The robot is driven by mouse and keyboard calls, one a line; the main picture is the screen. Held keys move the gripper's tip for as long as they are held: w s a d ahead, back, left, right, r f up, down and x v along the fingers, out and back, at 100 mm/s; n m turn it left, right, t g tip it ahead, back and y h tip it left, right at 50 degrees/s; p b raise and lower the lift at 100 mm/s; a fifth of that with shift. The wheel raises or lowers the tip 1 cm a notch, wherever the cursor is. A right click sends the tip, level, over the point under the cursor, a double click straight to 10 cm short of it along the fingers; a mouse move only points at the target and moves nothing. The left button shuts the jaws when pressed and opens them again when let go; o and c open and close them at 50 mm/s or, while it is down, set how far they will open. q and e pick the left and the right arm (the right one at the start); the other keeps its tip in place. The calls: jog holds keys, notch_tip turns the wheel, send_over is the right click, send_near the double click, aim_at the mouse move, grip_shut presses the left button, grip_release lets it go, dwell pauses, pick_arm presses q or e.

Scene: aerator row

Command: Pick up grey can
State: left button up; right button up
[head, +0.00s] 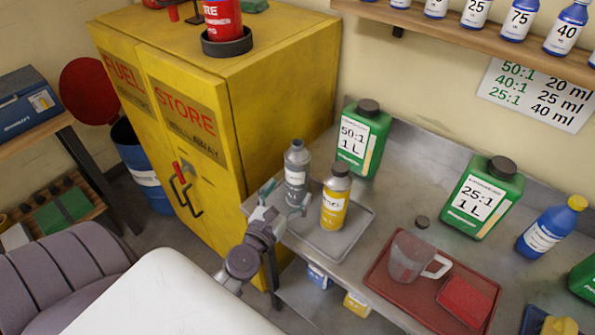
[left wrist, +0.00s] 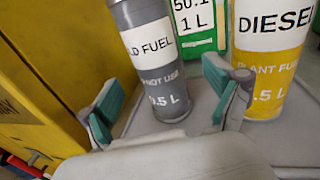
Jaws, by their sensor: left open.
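The grey can (head: 297,165) stands upright on the left of a grey tray (head: 352,240) on the metal bench, with a white label reading "OLD FUEL, DO NOT USE" in part. My left gripper (head: 284,199) is open in front of it, with one finger on each side of its lower body. In the left wrist view the grey can (left wrist: 155,75) shows between the teal-padded fingers of the gripper (left wrist: 165,95). Whether a pad touches it, I cannot tell. The right gripper is not in view.
A yellow diesel can (head: 335,205) stands close right of the grey can, near my right-hand finger in the wrist view. A green 50:1 jug (head: 363,145) stands behind. The yellow fuel cabinet (head: 230,100) is at left. A red tray (head: 400,299) holds a clear jug (head: 407,259).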

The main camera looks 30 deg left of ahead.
aim_at(292, 183)
pick_arm(q)
jog(key=w, duration=0.1)
jog(key=w+p, duration=0.1)
jog(key=w, duration=0.1)
jog(key=w+a+p, duration=0.1)
jog(key=w, duration=0.1)
jog(key=shift+r, duration=0.3)
jog(key=shift+w+f, duration=0.1)
jog(key=shift+w, duration=0.1)
jog(key=shift+s, duration=0.1)
jog(key=shift+c, duration=0.7)
jog(key=c, duration=1.2)
